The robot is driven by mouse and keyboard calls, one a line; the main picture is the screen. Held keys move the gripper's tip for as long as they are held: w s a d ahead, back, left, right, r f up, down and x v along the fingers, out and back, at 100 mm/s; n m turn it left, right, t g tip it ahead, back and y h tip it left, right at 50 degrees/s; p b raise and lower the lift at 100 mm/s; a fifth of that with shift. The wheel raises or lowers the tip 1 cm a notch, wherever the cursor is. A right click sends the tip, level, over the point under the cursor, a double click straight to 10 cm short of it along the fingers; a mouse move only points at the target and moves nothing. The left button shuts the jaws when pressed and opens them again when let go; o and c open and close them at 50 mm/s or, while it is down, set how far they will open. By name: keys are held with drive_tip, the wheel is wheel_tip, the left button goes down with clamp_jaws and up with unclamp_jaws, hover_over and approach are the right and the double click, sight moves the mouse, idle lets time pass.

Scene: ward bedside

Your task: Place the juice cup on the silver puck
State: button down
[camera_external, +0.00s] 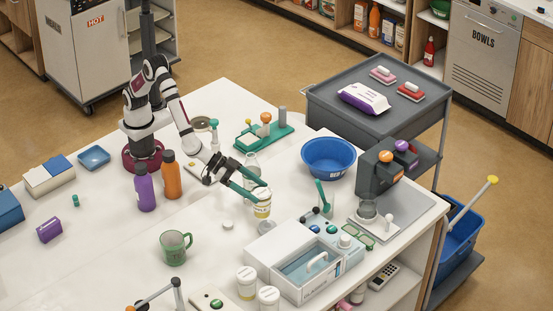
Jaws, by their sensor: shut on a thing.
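The juice cup (262,208), white with a yellow label band, is upright between the teal fingers of my gripper (260,191). My gripper is shut on it, near its upper part. A silver-grey round piece (267,228), likely the silver puck, shows directly below the cup, and its upper side is partly hidden by the cup. I cannot tell whether the cup touches it or hangs just above it. A small whitish disc (228,225) lies on the table to the left of the cup.
A white box with a handled insert (290,278) stands close in front. A clear bottle (252,162) is behind my fingers, a blue bowl (329,158) to the right. A green mug (175,247) and purple and orange bottles (171,178) stand left. White lidded cups (246,283) stand at the front.

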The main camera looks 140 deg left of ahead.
drive_tip(key=shift+w+a+f, duration=0.25)
drive_tip(key=shift+a+f, duration=0.2)
drive_tip(key=shift+f, duration=0.05)
drive_tip(key=shift+w+a+f, duration=0.2)
drive_tip(key=shift+a+f, duration=0.2)
drive_tip(key=shift+f, duration=1.65)
drive_tip(key=shift+f, duration=0.1)
unclamp_jaws()
